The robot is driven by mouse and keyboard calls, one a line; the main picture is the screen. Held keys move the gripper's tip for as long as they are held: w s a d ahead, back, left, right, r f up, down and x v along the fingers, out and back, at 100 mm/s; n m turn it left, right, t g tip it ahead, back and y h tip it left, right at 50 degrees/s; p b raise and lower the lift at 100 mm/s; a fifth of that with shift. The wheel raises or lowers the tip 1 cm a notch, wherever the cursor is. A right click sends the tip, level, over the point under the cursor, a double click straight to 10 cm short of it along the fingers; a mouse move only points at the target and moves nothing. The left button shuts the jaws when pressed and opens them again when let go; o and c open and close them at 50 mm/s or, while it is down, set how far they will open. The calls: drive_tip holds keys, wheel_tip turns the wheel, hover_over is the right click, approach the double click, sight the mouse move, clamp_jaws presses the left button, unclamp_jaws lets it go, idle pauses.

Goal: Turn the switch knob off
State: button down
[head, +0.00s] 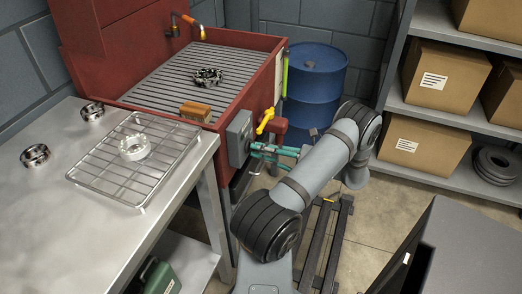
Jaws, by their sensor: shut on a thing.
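The grey switch box (238,138) is mounted on the right side of the red wash station, below its rim. My gripper (255,150), with teal fingers, reaches from the right to the front of this box. Its fingers are shut on the switch knob at the box's face. The knob itself is hidden by the fingers, so its angle cannot be told.
A yellow handle (265,120) sits just above my gripper, beside a red fitting (279,130). The red wash station (242,97) holds a brush and a dark ring part. A steel table (60,190) stands left, a blue barrel (315,85) behind, and shelves with boxes (447,75) right.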

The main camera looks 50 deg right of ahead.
idle(0.3)
drive_tip(key=c, duration=1.6)
unclamp_jaws()
drive_tip(key=shift+c, duration=0.2)
drive_tip(key=v, duration=1.2)
drive_tip(key=x, duration=1.2)
